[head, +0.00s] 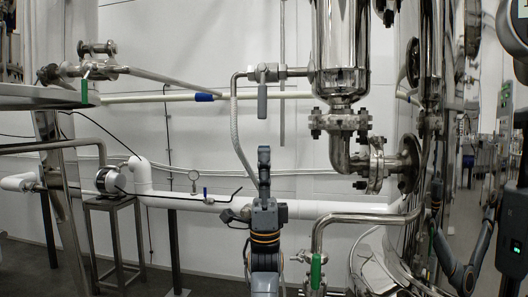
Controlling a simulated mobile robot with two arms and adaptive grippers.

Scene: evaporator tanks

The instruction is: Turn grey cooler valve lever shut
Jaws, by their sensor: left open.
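The grey cooler valve lever (262,100) hangs straight down from a small metal valve (268,72) on the pipe left of the steel cooler vessel. My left gripper (264,158) points up just below the lever, with a visible gap between them. It is open and empty; I see it edge-on, so its fingers overlap. My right gripper (437,194) seems to be the dark shape at the right, in front of the shiny tank. It is small and dark there, and I cannot tell its opening.
A green lever (316,271) stands on a bent pipe below right of my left gripper. A thick white pipe (300,209) runs behind my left wrist. The flanged vessel outlet (340,120) is close on the right.

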